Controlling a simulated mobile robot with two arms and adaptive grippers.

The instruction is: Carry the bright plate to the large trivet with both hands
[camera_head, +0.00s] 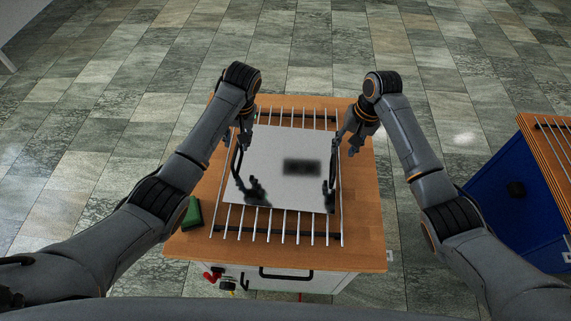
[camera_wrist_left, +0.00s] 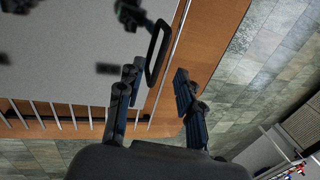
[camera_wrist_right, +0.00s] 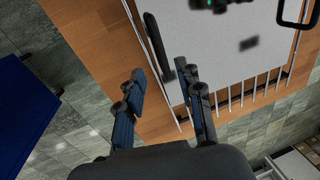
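The bright plate (camera_head: 275,150) is a flat, shiny square with a black handle at its left edge (camera_head: 237,162) and another at its right edge (camera_head: 331,170). It lies over a large trivet of parallel metal rods (camera_head: 318,228) on a wooden-topped cabinet. My left gripper (camera_head: 243,140) is at the left handle; in the left wrist view its fingers (camera_wrist_left: 155,90) are apart, with the handle (camera_wrist_left: 157,55) just ahead. My right gripper (camera_head: 347,143) is beside the right handle; in the right wrist view its fingers (camera_wrist_right: 168,90) are apart and the handle (camera_wrist_right: 158,48) is just beyond them.
A green block (camera_head: 192,213) lies at the cabinet's left edge. The wooden top (camera_head: 360,225) is bare at the right. A blue cabinet (camera_head: 515,205) with another slatted rack (camera_head: 552,135) stands further right. Tiled floor surrounds them.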

